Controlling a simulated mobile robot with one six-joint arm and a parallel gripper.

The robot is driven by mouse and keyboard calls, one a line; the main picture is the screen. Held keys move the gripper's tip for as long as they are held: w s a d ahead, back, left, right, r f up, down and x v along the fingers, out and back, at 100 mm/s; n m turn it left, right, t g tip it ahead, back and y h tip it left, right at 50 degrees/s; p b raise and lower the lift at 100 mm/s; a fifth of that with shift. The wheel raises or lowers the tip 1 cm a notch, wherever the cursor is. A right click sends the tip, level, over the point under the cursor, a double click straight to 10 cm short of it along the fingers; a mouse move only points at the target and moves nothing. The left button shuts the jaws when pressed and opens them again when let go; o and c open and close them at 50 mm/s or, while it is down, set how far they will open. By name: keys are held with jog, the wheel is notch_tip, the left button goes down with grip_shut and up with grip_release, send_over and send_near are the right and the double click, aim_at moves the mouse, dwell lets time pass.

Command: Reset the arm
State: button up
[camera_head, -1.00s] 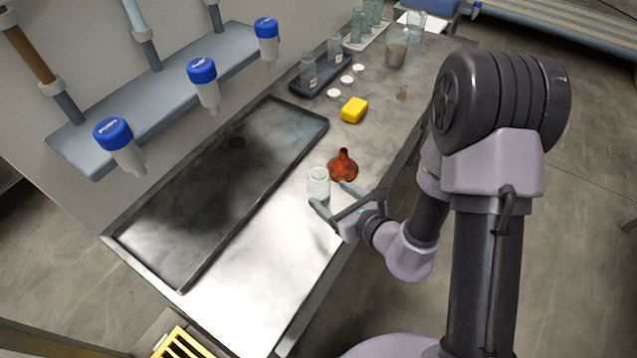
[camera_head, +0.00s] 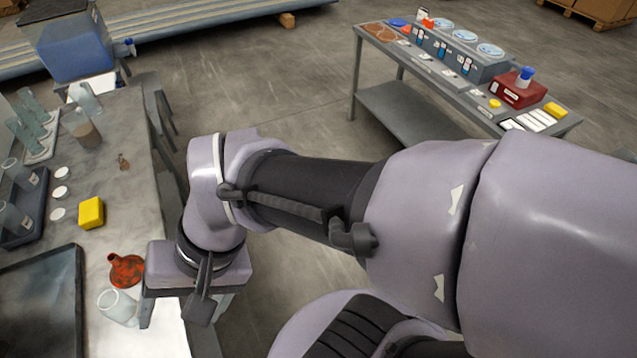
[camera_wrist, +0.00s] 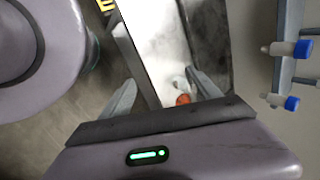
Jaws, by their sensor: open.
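My gripper (camera_head: 173,312) is at the bench's right edge in the head view, pointing down, open and with nothing seen between its fingers. In the wrist view the fingers (camera_wrist: 162,92) are spread wide. A clear glass jar (camera_head: 118,307) stands on the bench just left of the gripper, with a small gap in the picture. A red-orange mottled flask (camera_head: 126,270) stands behind the jar. Both show small in the wrist view, the jar (camera_wrist: 179,82) and the flask (camera_wrist: 183,99), beyond the fingers.
A yellow block (camera_head: 91,213), white discs and glass vessels stand farther along the bench. A dark shallow tray (camera_head: 80,290) is at left. A second table (camera_head: 420,118) with instruments stands at back right. Open floor (camera_head: 300,110) lies between the tables.

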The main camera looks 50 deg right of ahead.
jog(key=w+d+r+n+t+h, duration=0.1)
jog(key=d+r+t+h, duration=0.2)
jog(key=d, duration=0.4)
jog(key=shift+d+r+n+h, duration=0.15)
jog(key=shift+r+n+h, duration=0.15)
jog(key=shift+r, duration=0.35)
notch_tip(320, 180, down, 4)
jog(key=b, duration=0.4)
jog(key=shift+f, duration=0.1)
